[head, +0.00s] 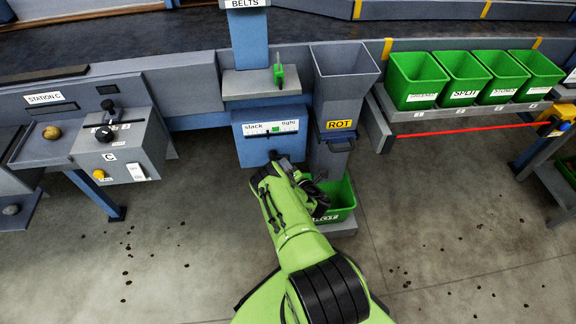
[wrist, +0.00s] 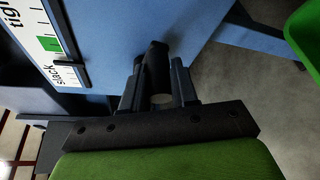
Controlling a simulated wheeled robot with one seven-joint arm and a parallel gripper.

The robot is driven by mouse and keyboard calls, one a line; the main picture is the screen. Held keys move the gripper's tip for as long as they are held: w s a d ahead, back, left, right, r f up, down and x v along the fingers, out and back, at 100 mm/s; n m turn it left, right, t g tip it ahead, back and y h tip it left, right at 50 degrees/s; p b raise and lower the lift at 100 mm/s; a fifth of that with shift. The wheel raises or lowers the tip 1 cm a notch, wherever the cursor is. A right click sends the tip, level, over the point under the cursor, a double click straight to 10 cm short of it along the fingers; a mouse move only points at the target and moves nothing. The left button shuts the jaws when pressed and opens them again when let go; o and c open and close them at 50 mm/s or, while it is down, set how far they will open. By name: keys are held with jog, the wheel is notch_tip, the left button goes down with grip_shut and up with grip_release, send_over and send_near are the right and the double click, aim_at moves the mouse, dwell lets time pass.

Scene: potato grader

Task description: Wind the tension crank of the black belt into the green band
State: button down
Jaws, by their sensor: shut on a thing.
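The tension box (head: 268,137) is a blue housing below the BELTS post, with a white scale (head: 271,127) marked slack at left and tight at right. The scale shows turned on its side in the wrist view (wrist: 50,62), with a green band (wrist: 48,44) on it. A dark bar lies across the scale near the slack word; I cannot tell surely whether it is the pointer. The dark crank handle (wrist: 156,68) stands out from the blue face. My gripper (wrist: 158,88) is shut on the handle, a finger on each side. In the head view my arm hides most of the crank.
A grey ROT chute (head: 341,90) stands close right of the box, with a green crate (head: 342,203) below it. Station C's control box (head: 120,145) is at left. Several green bins (head: 416,80) line the right shelf above a red cord (head: 470,129). Open floor lies in front.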

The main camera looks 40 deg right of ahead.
jog(key=shift+w+a+f+m+t, duration=0.2)
jog(key=shift+f+m+t, duration=0.35)
jog(key=shift+m, duration=0.75)
jog(key=shift+w+a+f+m+t, duration=0.15)
jog(key=shift+a+f+m+t, duration=0.3)
jog(key=shift+m, duration=0.85)
jog(key=shift+w+a+f+m+t, duration=0.15)
jog(key=shift+f+m+t, duration=0.5)
jog(key=shift+m, duration=0.65)
jog(key=c, duration=0.9)
grip_release()
jog(key=shift+w+a, duration=0.1)
